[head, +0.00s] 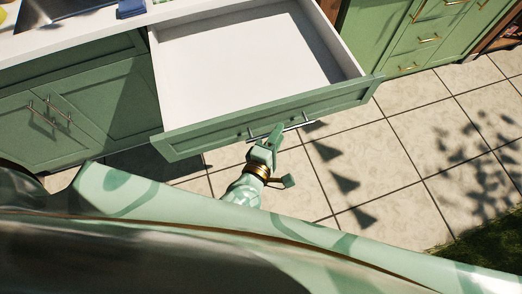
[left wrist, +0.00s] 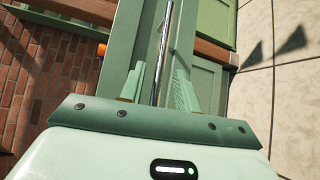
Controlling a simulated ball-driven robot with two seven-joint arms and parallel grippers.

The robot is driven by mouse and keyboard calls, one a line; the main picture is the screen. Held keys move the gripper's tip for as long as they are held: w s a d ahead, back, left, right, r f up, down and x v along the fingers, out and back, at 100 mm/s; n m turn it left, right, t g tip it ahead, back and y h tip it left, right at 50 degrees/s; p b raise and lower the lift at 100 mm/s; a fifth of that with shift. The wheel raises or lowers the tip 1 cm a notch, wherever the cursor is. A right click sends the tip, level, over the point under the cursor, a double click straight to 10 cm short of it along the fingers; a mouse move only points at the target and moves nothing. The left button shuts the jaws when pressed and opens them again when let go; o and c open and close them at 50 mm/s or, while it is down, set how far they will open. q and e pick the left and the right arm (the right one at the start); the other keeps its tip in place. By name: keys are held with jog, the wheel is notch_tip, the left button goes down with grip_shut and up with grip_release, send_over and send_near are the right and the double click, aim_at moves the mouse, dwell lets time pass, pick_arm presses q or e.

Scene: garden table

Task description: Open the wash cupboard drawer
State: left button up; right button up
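The wash cupboard drawer (head: 352,96) is pulled well out in the head view, its white inside empty. Its green front carries a metal bar handle (head: 296,127). My left gripper (head: 272,138) is at this handle, one finger overlapping the bar in the picture. In the left wrist view the handle bar (left wrist: 165,40) runs between the two fingers of the left gripper (left wrist: 160,84). The fingers stand apart, with a gap on each side of the bar, so the gripper is open around it. My right gripper is not in view.
Closed green cupboard doors (head: 50,115) stand left of the drawer, under a white worktop (head: 85,35) with a blue item (head: 131,8). More green drawers (head: 425,38) stand at the right. The tiled floor (head: 390,150) in front is clear, with grass (head: 485,245) at the lower right.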

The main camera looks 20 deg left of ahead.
pick_arm(q)
jog(key=p+v, duration=0.1)
jog(key=v, duration=1.2)
jog(key=shift+s, duration=0.4)
jog(key=shift+a, duration=0.1)
